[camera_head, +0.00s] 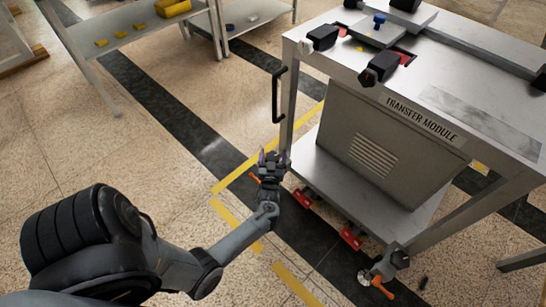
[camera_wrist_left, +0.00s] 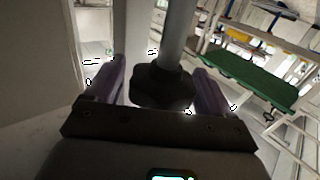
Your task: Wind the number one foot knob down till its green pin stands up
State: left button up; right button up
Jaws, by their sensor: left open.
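My left gripper (camera_head: 273,157) is low at the near left corner of the transfer module (camera_head: 423,119). In the left wrist view a dark lobed knob (camera_wrist_left: 162,88) on a grey upright rod (camera_wrist_left: 177,35) sits between the two open purple fingers, with gaps visible on both sides. In the head view my gripper hides this knob. I see no green pin in either view. My right gripper is not in view.
Red blocks (camera_head: 350,238) sit under the module's lower shelf (camera_head: 330,185). A black handle (camera_head: 278,95) stands out from its left side. A grey bench (camera_head: 130,40) with yellow items is at the back left. The tiled floor at the left is clear.

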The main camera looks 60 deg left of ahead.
pick_arm(q)
jog(key=shift+a, duration=0.1)
jog(key=c, duration=1)
